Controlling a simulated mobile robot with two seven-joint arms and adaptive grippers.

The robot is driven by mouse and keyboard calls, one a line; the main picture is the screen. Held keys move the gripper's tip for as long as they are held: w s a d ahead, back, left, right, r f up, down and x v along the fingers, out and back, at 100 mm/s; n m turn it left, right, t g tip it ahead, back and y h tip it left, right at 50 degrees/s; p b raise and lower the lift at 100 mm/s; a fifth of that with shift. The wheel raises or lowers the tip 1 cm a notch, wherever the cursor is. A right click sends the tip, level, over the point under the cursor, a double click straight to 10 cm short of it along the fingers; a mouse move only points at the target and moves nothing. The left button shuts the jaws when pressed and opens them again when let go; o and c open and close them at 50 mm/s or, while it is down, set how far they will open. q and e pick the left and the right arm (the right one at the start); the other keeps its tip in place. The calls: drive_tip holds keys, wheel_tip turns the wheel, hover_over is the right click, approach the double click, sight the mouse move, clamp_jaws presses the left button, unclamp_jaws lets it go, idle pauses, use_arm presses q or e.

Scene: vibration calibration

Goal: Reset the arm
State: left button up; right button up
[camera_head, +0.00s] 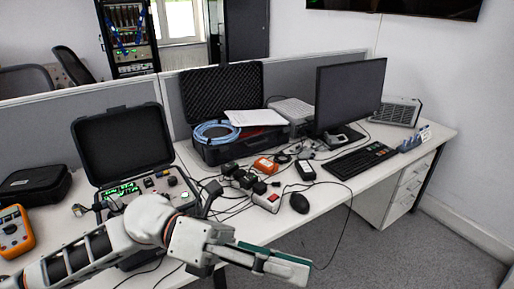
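My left arm comes in from the lower left, white and grey with dark bands. Its gripper (288,267) reaches out past the front edge of the desk (344,187), over the grey floor. The gripper is seen from the side with teal along its fingers, so I cannot tell whether it is open or shut. I see nothing held in it. The arm hides part of an open black instrument case (116,146) with a green lit display. My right gripper is not in view.
An open foam-lined case (222,94) with a coiled blue cable (214,132) stands behind. A monitor (350,94), keyboard (360,160), mouse (299,203) and several small devices with loose cables crowd the desk. An orange multimeter (14,231) lies left. Floor space is free at lower right.

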use_arm(q)
drive_tip(key=w+a+n+t+h, duration=0.2)
drive_tip(key=w+n+t+h, duration=0.4)
drive_tip(key=w+n+t, duration=0.65)
drive_tip(key=w+a+f+n+t+y, duration=0.2)
drive_tip(key=a+f+n+t+y, duration=0.3)
drive_tip(key=n, duration=0.4)
drive_tip(key=w+a+f+n+t+y, duration=0.2)
drive_tip(key=f+n+t+y, duration=0.25)
drive_tip(key=f+n, duration=0.35)
drive_tip(key=s+a+f+n+y, duration=0.1)
drive_tip(key=a+f+n+y, duration=0.25)
drive_tip(key=f, duration=0.35)
drive_tip(key=a+f+n+y, duration=0.3)
drive_tip(key=a+f+n, duration=0.15)
drive_tip(key=f, duration=0.25)
drive_tip(key=s+a+f+n+g+y, duration=0.2)
drive_tip(key=s+f, duration=0.4)
drive_tip(key=f, duration=0.3)
drive_tip(key=s+a+f+n+g+y, duration=0.2)
drive_tip(key=s+a+f+n, duration=0.2)
drive_tip(key=s+f, duration=0.3)
wheel_tip(320, 180, down, 2)
drive_tip(key=shift+s+a+n+g+y, duration=0.3)
drive_tip(key=shift+a+n+g, duration=0.1)
drive_tip(key=shift+a, duration=0.45)
drive_tip(key=shift+w, duration=0.1)
